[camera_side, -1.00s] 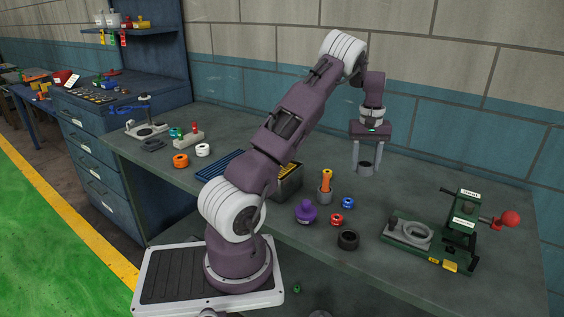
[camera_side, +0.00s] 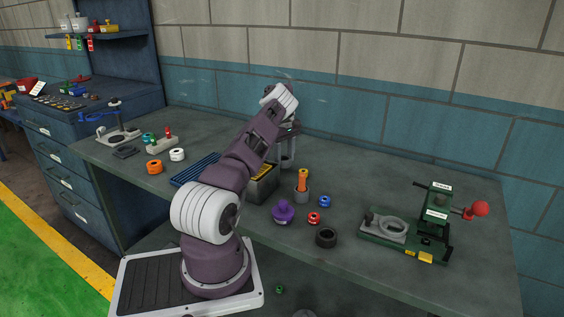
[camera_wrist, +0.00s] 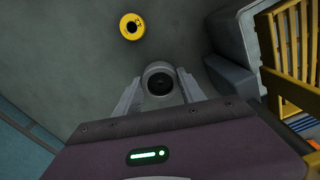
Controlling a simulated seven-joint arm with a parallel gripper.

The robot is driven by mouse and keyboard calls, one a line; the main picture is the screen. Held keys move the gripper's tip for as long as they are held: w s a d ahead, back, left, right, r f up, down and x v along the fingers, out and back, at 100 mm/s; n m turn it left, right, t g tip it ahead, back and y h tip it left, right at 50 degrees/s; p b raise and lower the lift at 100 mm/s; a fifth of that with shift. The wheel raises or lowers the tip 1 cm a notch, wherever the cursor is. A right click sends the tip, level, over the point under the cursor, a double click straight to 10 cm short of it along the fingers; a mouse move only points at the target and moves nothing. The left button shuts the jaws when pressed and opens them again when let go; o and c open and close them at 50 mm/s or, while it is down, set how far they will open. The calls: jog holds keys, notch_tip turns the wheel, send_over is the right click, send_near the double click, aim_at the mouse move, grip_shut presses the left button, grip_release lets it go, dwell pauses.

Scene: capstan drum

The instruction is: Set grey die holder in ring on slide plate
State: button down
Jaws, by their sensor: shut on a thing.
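The grey die holder (camera_wrist: 160,80) is a round cup with a dark bore. In the wrist view it sits between the two fingers of my gripper (camera_wrist: 158,88), which is shut on it. In the side view my gripper (camera_side: 287,160) is over the back middle of the bench, partly behind my arm; the holder is hard to make out there. The grey ring (camera_side: 391,229) lies on the slide plate (camera_side: 372,235) of the green fixture at the right, well away from my gripper. The ring looks empty.
A yellow ring (camera_wrist: 132,26) lies near the holder in the wrist view. A grey bin (camera_side: 262,187) with yellow slats is close by.

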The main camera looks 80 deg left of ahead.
jog(key=shift+f, duration=0.8)
jog(key=shift+f, duration=0.2)
jog(key=c, duration=0.7)
grip_release()
jog(key=shift+r, duration=0.1)
